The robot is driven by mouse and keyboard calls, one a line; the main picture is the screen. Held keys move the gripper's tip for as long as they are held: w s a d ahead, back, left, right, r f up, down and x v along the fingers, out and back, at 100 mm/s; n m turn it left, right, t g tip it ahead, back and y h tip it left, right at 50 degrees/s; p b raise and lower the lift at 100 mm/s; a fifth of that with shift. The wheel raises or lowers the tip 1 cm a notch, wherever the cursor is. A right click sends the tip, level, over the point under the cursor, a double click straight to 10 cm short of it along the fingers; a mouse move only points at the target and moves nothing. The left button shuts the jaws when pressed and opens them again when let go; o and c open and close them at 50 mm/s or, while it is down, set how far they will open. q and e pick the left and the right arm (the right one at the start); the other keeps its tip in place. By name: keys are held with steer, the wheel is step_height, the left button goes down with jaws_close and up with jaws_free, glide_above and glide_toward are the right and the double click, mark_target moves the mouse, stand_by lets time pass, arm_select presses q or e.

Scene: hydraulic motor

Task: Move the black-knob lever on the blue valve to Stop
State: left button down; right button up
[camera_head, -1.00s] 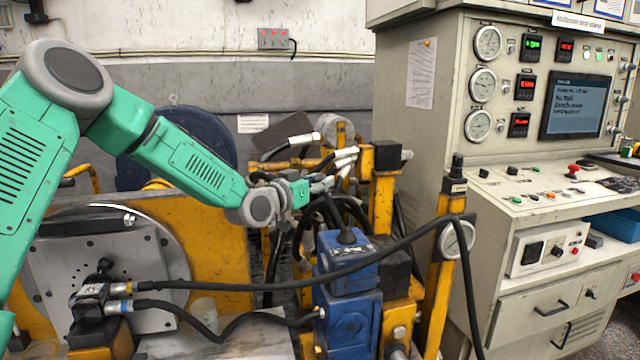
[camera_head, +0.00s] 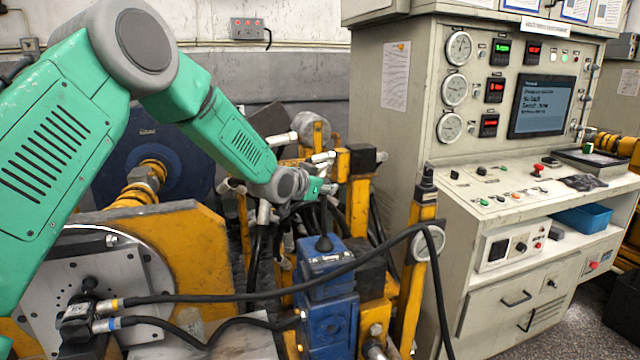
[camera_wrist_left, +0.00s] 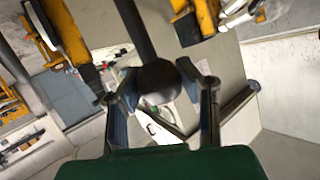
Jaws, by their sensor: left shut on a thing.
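The blue valve (camera_head: 328,287) stands in the lower middle of the head view. Its dark lever (camera_head: 323,220) rises from a black boot on top and looks about upright. My left gripper (camera_head: 322,190) is at the lever's upper end, above the valve. In the left wrist view, the round black knob (camera_wrist_left: 158,82) sits between the fingers of my left gripper (camera_wrist_left: 160,95), which is shut on it. The knob is mostly hidden by the gripper in the head view. I cannot read any Stop mark. My right gripper is not in view.
A thick black hose (camera_head: 240,296) passes in front of the valve. A yellow post with a gauge (camera_head: 410,280) stands to its right, and yellow frames and hoses crowd behind. The grey control console (camera_head: 480,230) stands further right.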

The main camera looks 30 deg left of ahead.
arm_select(q)
steer(key=shift+d+f, duration=0.1)
steer(key=shift+f, duration=0.1)
steer(key=c, duration=1.1)
jaws_free()
steer(key=shift+c, duration=0.2)
steer(key=shift+o, duration=0.5)
steer(key=shift+r, duration=0.1)
steer(key=shift+s+r, duration=0.1)
steer(key=shift+s, duration=0.15)
steer(key=v, duration=1.1)
steer(key=shift+s, duration=0.1)
